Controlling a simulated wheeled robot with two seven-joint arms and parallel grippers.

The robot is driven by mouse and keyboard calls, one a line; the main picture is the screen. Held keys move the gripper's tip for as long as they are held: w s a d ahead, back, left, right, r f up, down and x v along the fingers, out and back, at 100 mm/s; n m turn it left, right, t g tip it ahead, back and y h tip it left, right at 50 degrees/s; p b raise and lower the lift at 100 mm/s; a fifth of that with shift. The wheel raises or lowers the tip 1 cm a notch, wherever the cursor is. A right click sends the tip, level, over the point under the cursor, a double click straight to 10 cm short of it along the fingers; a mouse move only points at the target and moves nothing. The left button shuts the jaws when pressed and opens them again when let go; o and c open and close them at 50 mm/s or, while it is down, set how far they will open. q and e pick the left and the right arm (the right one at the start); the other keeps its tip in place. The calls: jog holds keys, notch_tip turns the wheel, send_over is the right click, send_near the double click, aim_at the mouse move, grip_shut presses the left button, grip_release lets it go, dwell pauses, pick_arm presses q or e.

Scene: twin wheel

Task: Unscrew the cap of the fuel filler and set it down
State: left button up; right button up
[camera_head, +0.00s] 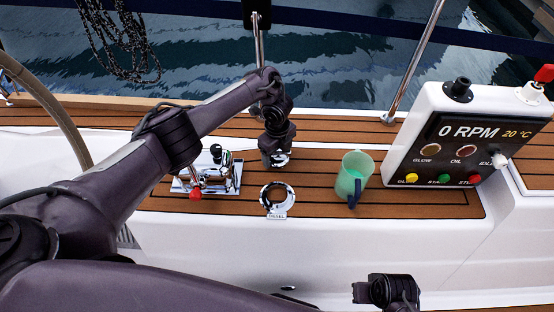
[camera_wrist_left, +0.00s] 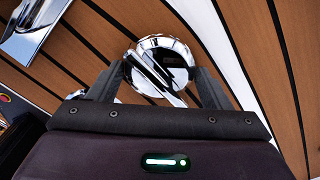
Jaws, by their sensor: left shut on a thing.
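The round chrome cap (camera_wrist_left: 150,62) is between the fingers of my left gripper (camera_wrist_left: 162,80) in the left wrist view. In the head view my left gripper (camera_head: 275,157) points down over the teak deck, shut on the cap (camera_head: 284,160), which shows partly beneath it. The cap is apart from the fuel filler (camera_head: 268,206), a chrome ring marked DIESEL with a dark open mouth, nearer to me. I cannot tell whether the cap touches the deck. My right gripper (camera_head: 386,291) shows partly at the bottom edge; its finger state is unclear.
A green jug (camera_head: 355,174) stands right of the filler. A chrome lever unit with a red knob (camera_head: 196,194) is to the left. A control panel (camera_head: 461,137) with buttons stands at the right. Teak between jug and panel is clear. Railing posts and water lie behind.

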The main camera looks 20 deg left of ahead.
pick_arm(q)
jog(key=shift+f, duration=0.1)
pick_arm(e)
jog(key=shift+r, duration=0.3)
pick_arm(q)
jog(key=shift+f+b, duration=0.3)
pick_arm(e)
jog(key=shift+f, duration=0.25)
pick_arm(q)
jog(key=o, duration=1.2)
jog(key=shift+o, duration=0.2)
notch_tip(320, 180, up, 8)
jog(key=shift+f+p, duration=0.1)
jog(key=shift+p, duration=1.05)
pick_arm(e)
jog(key=f, duration=0.5)
jog(key=shift+s+d, duration=0.25)
jog(key=shift+d, duration=0.15)
